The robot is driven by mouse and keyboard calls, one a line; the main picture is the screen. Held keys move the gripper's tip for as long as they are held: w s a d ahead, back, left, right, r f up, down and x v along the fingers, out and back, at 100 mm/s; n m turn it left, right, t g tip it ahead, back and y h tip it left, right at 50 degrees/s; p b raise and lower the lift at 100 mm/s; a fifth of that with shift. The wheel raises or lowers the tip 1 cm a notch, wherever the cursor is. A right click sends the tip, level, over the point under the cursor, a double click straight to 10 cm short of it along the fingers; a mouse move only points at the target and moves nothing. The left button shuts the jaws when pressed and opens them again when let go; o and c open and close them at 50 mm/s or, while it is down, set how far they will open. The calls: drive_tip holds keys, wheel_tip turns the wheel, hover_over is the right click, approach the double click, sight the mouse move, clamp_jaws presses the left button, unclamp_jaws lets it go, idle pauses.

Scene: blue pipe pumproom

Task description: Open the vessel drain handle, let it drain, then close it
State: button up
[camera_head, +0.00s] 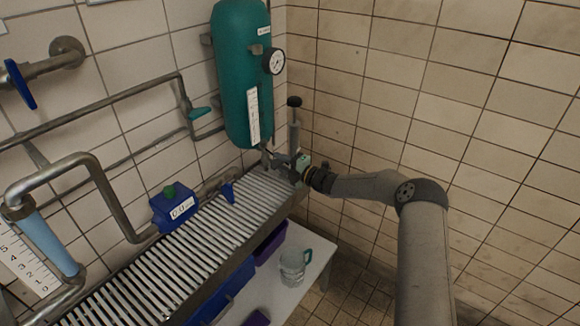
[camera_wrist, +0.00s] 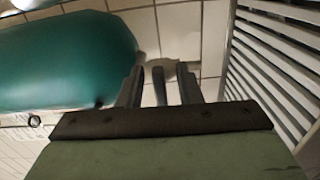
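The vessel is a teal cylinder (camera_head: 243,75) on the tiled wall, with a gauge (camera_head: 273,61) and a white level scale (camera_head: 253,117). It fills the left of the wrist view (camera_wrist: 70,60). My gripper (camera_head: 292,163) is just below and right of the vessel's bottom, at the pipework there. In the wrist view its two fingers (camera_wrist: 160,90) are apart, with a narrow dark bar (camera_wrist: 159,86) between them and gaps on both sides. The bar may be the drain handle; I cannot tell. In the head view my gripper and the fittings hide the handle.
A slatted metal grating (camera_head: 185,260) runs below the vessel and lies close on the right of the wrist view (camera_wrist: 270,60). A clear jug (camera_head: 293,267) stands on a lower white shelf.

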drive_tip(key=b+v, duration=0.1)
drive_tip(key=v, duration=1.6)
drive_tip(key=shift+b, duration=0.35)
drive_tip(key=shift+s+d, duration=0.1)
drive_tip(key=s+a+r+n+g+h, duration=0.1)
drive_tip(key=s+a+n+g+h, duration=0.15)
drive_tip(key=s+n, duration=0.5)
drive_tip(key=s+a+r+n+g+h, duration=0.1)
drive_tip(key=s+a+r+n+g, duration=0.1)
drive_tip(key=s+n+g, duration=0.4)
drive_tip(key=s+a+r+n+g+h, duration=0.1)
drive_tip(key=s+a+n+g+h, duration=0.15)
drive_tip(key=s+n, duration=0.65)
drive_tip(key=s+d+r+n+h, duration=0.1)
drive_tip(key=s+d+n+h, duration=0.2)
drive_tip(key=s+n, duration=0.4)
drive_tip(key=s+d+r+n+t+h, duration=0.1)
drive_tip(key=s+d+r+n+h, duration=0.1)
drive_tip(key=s+d+n, duration=0.3)
drive_tip(key=s+d+r+n+h, duration=0.2)
drive_tip(key=s+d+n+h, duration=0.1)
drive_tip(key=s+n, duration=0.5)
drive_tip(key=shift+s+d+r+n+h, duration=0.2)
drive_tip(key=shift+s+d+n+h, duration=0.2)
drive_tip(key=shift+d+n, duration=0.15)
